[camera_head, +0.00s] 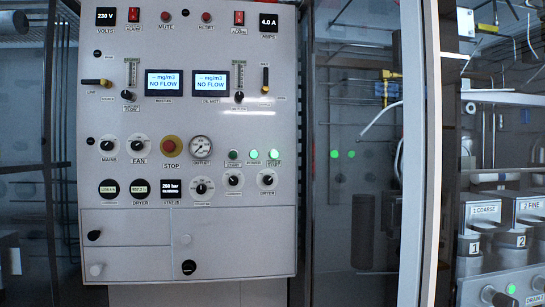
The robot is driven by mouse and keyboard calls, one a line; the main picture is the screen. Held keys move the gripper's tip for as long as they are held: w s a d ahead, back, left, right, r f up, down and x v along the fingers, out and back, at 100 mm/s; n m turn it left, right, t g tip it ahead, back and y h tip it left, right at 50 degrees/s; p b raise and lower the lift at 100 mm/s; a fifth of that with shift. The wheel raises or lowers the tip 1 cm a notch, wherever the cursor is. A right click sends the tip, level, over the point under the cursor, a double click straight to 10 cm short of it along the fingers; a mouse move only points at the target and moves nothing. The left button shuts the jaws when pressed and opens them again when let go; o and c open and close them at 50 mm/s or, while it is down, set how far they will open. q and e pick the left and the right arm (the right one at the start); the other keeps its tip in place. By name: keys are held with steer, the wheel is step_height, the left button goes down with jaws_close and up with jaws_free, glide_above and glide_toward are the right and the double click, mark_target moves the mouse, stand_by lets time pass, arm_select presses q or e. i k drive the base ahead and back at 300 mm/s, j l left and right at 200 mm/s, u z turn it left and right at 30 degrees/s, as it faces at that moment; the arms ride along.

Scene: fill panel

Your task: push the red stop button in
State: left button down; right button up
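The red stop button (171,146) is a round red mushroom head on a yellow-brown collar, near the middle of the grey panel (240,120). The label STOP is printed below it. Nothing covers it, and from this straight-on view I cannot tell how far it stands out. Neither of my grippers shows in the head view.
The FAN knob (138,146) is left of the button and the OUTLET gauge (201,148) is right of it. A STATUS display (171,192) is below. Two NO FLOW screens (165,82) are above. A pale upright post (414,150) and labelled canisters (484,213) stand to the right.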

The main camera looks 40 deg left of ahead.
mark_target(169, 145)
steer(key=u, duration=1.9)
steer(key=l+u, duration=0.3)
steer(key=l, duration=0.3)
